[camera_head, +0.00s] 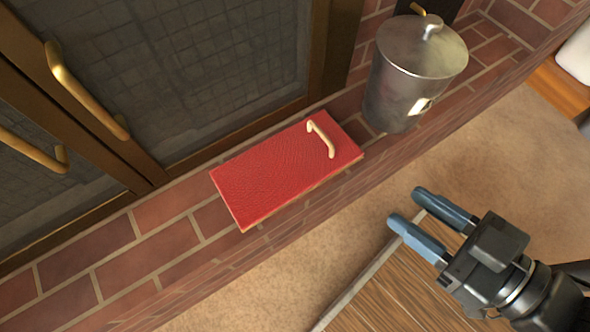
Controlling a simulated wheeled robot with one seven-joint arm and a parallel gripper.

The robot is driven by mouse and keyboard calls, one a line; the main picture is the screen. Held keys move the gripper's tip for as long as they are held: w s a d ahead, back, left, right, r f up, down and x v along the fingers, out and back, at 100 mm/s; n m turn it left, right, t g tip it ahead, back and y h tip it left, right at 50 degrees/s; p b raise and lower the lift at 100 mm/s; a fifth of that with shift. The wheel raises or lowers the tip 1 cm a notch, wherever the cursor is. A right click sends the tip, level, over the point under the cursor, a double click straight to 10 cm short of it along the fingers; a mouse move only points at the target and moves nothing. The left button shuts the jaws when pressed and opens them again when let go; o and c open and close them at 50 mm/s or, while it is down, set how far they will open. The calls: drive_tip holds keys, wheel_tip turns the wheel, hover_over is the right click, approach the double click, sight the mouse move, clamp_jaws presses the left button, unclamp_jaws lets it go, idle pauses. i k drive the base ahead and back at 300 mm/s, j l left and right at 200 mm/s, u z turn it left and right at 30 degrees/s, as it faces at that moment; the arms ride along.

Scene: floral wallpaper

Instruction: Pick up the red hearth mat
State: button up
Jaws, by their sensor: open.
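The red hearth mat (275,172) is a flat red rectangle with a textured top. It lies on the brick hearth ledge in front of the fireplace doors. A cream curved handle (322,139) stands up near its right end. My gripper (406,207) is at the lower right, with its two blue fingers apart and nothing between them. It points toward the upper left, to the right of the mat and clear of it.
A lidded metal bucket (412,75) stands on the ledge just right of the mat. Glass fireplace doors (190,60) with brass handles (88,92) are behind it. A wooden surface (400,290) lies below my gripper. Carpet (300,270) lies between it and the brick ledge (140,240).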

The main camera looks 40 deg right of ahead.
sight(254, 183)
drive_tip(key=k+l+u, duration=0.8)
drive_tip(key=i+j, duration=0.05)
drive_tip(key=i, duration=0.05)
